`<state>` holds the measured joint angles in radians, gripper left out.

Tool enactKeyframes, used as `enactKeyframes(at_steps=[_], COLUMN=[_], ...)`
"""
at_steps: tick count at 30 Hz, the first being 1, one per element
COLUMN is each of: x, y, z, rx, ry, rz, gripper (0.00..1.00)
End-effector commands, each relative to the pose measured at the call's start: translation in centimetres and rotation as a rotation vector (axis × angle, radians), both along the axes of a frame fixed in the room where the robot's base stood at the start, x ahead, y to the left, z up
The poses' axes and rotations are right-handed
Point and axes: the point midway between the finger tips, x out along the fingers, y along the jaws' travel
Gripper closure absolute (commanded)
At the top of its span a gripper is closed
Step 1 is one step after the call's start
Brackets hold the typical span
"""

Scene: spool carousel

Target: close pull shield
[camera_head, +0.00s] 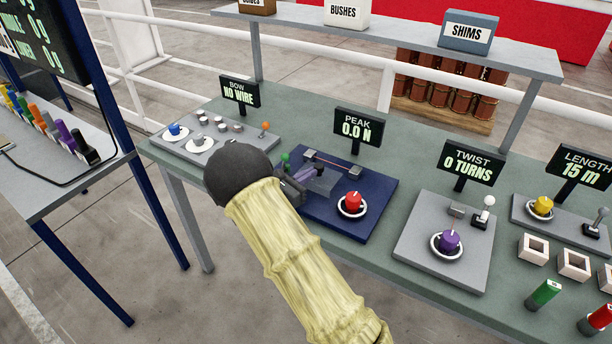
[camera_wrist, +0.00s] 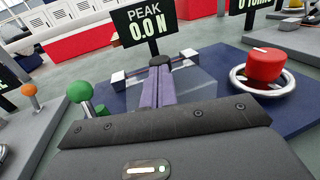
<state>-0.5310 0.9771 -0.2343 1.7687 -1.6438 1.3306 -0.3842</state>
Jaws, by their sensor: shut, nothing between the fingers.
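The pull station is a dark blue plate (camera_head: 370,203) under a sign (camera_head: 357,127) reading PEAK 0.0 N. A clear, greyish shield panel (camera_wrist: 196,88) shows over the plate in the wrist view, behind and beside my fingers; I cannot tell its exact tilt. My forearm and wrist hide the plate's near left part in the head view.
A red knob (camera_head: 353,201) in a white ring stands right of the shield. The bow station with an orange knob (camera_head: 264,125) is to the left. The twist station (camera_head: 436,262) is to the right. A shelf (camera_head: 385,42) with labelled boxes runs behind the table.

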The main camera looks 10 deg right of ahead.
Motion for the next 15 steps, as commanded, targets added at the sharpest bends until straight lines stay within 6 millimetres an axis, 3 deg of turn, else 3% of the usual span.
enactKeyframes(at_steps=[9,15], x=[3.1,3.4], y=[-3.0,-3.0], z=[-0.1,0.0], rx=[0.0,-0.001], ry=[-0.001,-0.001], rz=[-0.001,0.002], gripper=[1.0,1.0])
